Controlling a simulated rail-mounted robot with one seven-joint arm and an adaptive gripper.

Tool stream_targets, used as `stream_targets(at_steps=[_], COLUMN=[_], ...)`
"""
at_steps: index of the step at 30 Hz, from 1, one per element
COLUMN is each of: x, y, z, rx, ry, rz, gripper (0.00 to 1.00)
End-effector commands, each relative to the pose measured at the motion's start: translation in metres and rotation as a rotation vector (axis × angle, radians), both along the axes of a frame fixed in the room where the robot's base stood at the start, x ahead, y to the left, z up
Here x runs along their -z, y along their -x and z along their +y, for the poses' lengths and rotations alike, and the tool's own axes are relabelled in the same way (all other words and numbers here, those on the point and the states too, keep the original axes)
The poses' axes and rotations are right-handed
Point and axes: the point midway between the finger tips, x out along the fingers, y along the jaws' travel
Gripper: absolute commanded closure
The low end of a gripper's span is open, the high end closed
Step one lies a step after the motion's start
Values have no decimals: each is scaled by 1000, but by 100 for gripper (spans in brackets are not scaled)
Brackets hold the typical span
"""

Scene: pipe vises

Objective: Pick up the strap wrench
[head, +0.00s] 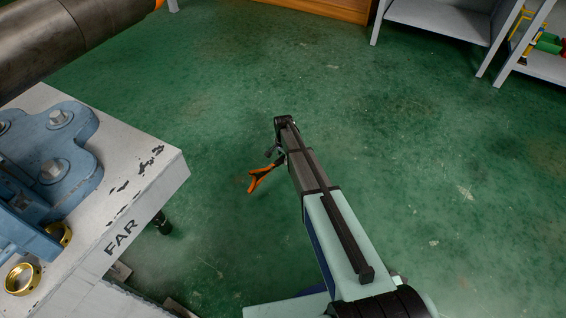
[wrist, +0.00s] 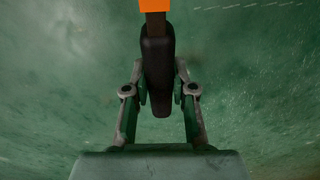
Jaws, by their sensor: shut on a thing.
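The strap wrench (head: 262,177) has an orange part and a dark handle. In the head view, its orange part sticks out to the lower left of my arm's end, with the green floor behind it. In the wrist view, its black handle (wrist: 157,70) runs down between the two fingers of my gripper (wrist: 160,88), and a strip of orange shows at the top edge. My gripper is shut on the handle. In the head view, my gripper (head: 274,151) is small and partly hidden by my arm. The strap itself is not clearly visible.
A white bench (head: 150,175) marked FAR stands at the left, with a blue pipe vise (head: 75,150) and brass rings (head: 22,278) on it. A large grey pipe (head: 50,40) is above it. Shelves (head: 450,18) stand at the top right. Open green floor (head: 430,160) lies between.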

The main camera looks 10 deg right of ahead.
Motion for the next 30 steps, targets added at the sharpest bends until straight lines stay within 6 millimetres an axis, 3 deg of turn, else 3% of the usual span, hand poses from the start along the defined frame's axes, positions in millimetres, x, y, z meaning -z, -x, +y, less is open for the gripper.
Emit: stream_targets(at_steps=[1,6,15,21,30], x=[-21,-65,-126,-146,-151], y=[1,0,1,0,0], z=[0,0,0,0,0], rx=[0,0,0,0,0], ry=[0,0,-1,-1,0], rz=[-2,-2,-1,-1,0], gripper=[100,100,100,100,100])
